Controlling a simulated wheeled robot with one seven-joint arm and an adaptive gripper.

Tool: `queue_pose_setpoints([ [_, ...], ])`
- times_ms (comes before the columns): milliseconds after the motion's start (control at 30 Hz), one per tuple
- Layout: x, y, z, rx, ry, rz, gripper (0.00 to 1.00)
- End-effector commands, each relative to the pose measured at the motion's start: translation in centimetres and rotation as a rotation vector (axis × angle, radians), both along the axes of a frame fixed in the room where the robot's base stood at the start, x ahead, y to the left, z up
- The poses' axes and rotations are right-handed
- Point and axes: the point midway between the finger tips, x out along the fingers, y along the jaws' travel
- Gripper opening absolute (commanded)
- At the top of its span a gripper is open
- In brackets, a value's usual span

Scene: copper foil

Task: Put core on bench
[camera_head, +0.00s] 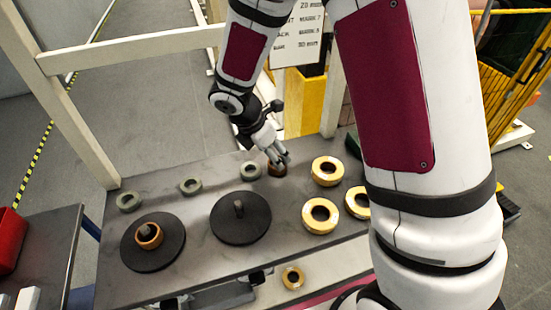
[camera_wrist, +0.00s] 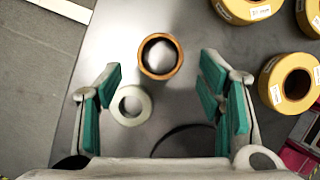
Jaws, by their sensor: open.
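A brown ring-shaped core (camera_head: 277,170) is at the back of the grey bench (camera_head: 180,262), partly hidden by my gripper in the head view. In the wrist view the core (camera_wrist: 146,66) appears upright with its hole facing the camera, ahead of and between my fingertips. It appears to rest on the bench. My gripper (camera_head: 284,157) is open, its green-padded fingers (camera_wrist: 161,85) wide apart and touching nothing that I can see. A second brown core (camera_head: 149,243) sits around the peg of the left dark disc (camera_head: 137,262).
A dark disc with a bare peg (camera_head: 240,228) stands mid-bench. Several gold rolls (camera_head: 321,229) crowd the right. Another gold ring (camera_head: 292,285) lies below the front edge.

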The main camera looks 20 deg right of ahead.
Motion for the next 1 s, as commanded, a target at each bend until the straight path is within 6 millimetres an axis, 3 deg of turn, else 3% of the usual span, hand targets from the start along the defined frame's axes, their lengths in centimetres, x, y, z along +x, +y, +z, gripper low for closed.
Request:
queue_pose_setpoints([
  [100,-0.3,0.9,2.5,0.002,-0.004,-0.001,0.62],
  [300,-0.8,2.0,5.3,0.002,-0.004,-0.002,0.62],
  [667,-1.4,2.1,7.3,0.008,-0.018,-0.04,0.62],
  [833,-3.7,0.2,11.5,0.067,-0.125,-0.276,0.62],
  [1000,-8.2,-2.1,16.5,0.183,-0.272,-0.642,0.62],
])
